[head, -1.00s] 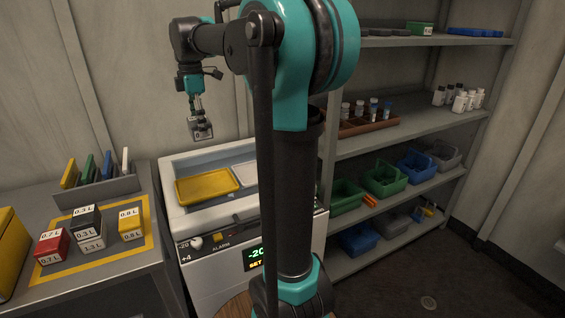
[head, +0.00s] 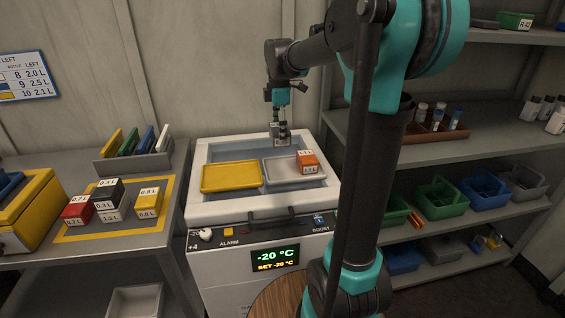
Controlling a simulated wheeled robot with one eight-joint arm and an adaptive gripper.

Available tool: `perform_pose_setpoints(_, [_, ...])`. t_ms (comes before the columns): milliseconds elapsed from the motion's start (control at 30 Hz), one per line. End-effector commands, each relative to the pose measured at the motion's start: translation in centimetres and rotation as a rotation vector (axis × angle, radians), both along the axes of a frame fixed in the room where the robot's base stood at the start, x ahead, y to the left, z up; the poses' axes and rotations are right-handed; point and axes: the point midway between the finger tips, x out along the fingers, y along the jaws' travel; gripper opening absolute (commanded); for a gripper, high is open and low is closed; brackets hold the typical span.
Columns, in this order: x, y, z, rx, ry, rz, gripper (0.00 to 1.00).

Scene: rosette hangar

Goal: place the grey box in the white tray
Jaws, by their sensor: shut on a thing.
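My gripper (head: 280,125) is shut on the grey box (head: 278,136), which hangs upright below it; the box is small and partly covered by the fingers. The white tray (head: 282,178) lies in the open top of the freezer, on the right. In the picture the grey box is just above the tray's far left edge, apart from it. An orange box (head: 308,163) with a white label on top sits in the right part of the white tray.
A yellow tray (head: 230,178) lies left of the white tray. The freezer's rim (head: 215,210) surrounds both. Red, black, grey and yellow boxes stand on the left bench (head: 60,260). Shelves with bins are at right. The left part of the white tray is free.

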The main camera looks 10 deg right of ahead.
Motion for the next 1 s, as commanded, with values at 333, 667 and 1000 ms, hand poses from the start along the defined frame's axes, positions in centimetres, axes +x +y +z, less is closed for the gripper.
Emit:
perform_pose_setpoints(333, [0.0,0.0,-7.2,0.0,0.0,0.0,0.43])
perform_pose_setpoints(667, [0.1,0.0,-10.5,0.0,0.0,0.0,0.43])
perform_pose_setpoints(1000, [0.0,0.0,-11.9,0.0,0.0,0.0,0.43])
